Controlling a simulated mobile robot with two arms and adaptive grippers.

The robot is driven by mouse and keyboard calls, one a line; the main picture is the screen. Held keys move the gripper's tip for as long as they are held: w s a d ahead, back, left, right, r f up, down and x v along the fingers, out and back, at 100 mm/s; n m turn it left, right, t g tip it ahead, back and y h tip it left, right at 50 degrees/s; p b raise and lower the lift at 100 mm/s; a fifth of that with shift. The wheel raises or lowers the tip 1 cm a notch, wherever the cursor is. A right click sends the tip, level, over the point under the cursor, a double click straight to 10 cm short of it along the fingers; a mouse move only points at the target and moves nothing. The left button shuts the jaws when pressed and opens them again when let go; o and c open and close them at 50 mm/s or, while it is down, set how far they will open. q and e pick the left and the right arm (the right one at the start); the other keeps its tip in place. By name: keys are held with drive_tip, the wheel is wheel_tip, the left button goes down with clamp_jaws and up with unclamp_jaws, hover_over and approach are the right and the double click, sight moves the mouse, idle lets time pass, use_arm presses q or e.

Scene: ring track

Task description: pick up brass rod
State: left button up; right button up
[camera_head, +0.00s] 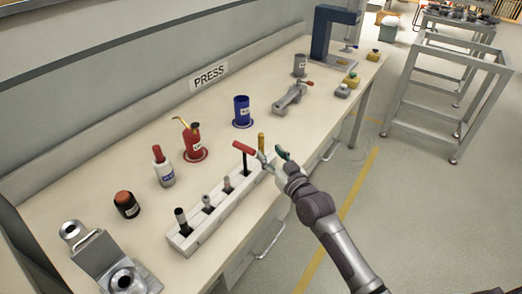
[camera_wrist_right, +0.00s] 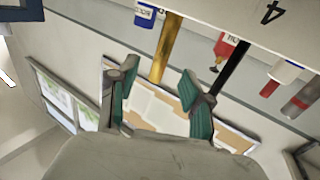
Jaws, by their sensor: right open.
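The brass rod (camera_head: 261,141) stands upright at the far right end of the pale tool rack (camera_head: 224,213) on the bench; its lower part is hidden by my right gripper in the head view. In the right wrist view the brass rod (camera_wrist_right: 166,48) shows as a long gold bar, its end seen in the gap between my fingers. My right gripper (camera_head: 271,156) is open, with green pads, close to the rod. In the wrist view its fingers (camera_wrist_right: 157,90) are apart with nothing clamped; I cannot tell if they touch the rod. My left gripper is out of view.
A red-handled tool (camera_head: 245,148) with a black shaft stands just left of the rod. Several more tools fill the rack. A blue cup (camera_head: 242,112), a red oil can (camera_head: 193,140) and a bottle (camera_head: 162,167) stand behind. Open floor lies right of the bench.

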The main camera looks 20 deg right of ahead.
sight(263, 145)
drive_tip(key=shift+w+a+f, duration=0.1)
drive_tip(key=shift+w+a, duration=0.15)
drive_tip(key=shift+w, duration=0.8)
drive_tip(key=shift+w+a+f, duration=0.1)
drive_tip(key=shift+w+a, duration=0.1)
drive_tip(key=shift+w, duration=0.8)
drive_tip(key=shift+w+a, duration=0.25)
drive_tip(key=shift+w, duration=0.8)
drive_tip(key=shift+r, duration=0.1)
clamp_jaws()
